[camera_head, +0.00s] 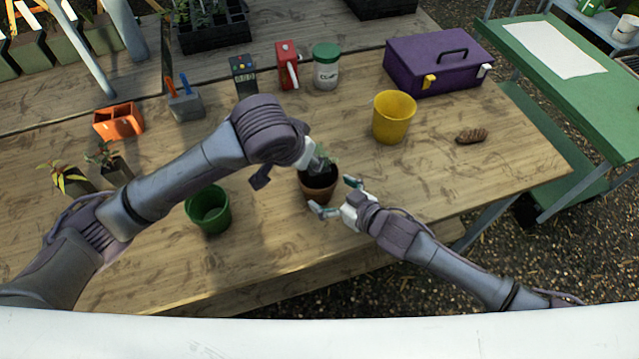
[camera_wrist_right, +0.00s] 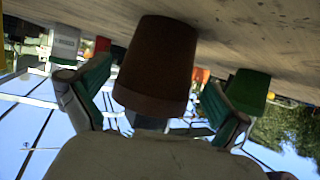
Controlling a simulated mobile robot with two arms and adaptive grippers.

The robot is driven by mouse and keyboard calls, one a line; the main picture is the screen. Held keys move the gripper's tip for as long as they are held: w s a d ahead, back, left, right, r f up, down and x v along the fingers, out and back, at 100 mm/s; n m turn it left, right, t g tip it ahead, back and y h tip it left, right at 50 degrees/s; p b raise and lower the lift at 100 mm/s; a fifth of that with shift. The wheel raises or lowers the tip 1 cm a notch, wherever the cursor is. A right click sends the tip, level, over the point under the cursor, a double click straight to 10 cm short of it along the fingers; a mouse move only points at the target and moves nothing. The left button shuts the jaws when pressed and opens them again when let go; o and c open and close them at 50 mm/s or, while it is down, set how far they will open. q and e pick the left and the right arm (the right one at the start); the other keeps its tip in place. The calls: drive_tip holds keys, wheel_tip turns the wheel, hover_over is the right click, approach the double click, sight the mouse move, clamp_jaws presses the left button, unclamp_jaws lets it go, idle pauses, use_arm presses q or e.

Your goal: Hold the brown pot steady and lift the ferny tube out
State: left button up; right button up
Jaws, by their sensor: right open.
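The brown pot (camera_head: 316,191) stands on the wooden table near its front edge, with dark soil inside. My right gripper (camera_head: 333,195) is open at the pot's front right side. In the right wrist view, which is upside down, the brown pot (camera_wrist_right: 158,62) stands between the two spread green-padded fingers, with no clear grip on it. My left gripper (camera_head: 318,163) reaches over the pot's opening from the back left. Its fingers are small and partly hidden, so their state is unclear. A bit of green foliage (camera_head: 323,150) shows beside it; the ferny tube itself is hidden.
A green pot (camera_head: 208,212) stands left of the brown pot, under my left arm. A yellow pot (camera_head: 394,116) stands behind right, near a purple toolbox (camera_head: 437,61). Two potted plants (camera_head: 107,160) stand at the left. The table right of the brown pot is mostly clear.

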sight(318, 180)
drive_tip(key=x, duration=0.5)
drive_tip(key=c, duration=0.9)
use_arm(q)
drive_tip(key=o, duration=0.3)
drive_tip(key=w+a+m+g+h, duration=0.2)
drive_tip(key=w+m+g, duration=0.2)
drive_tip(key=m, duration=0.5)
drive_tip(key=x, duration=1.1)
drive_tip(key=shift+s+d, duration=0.1)
drive_tip(key=shift+d, duration=0.05)
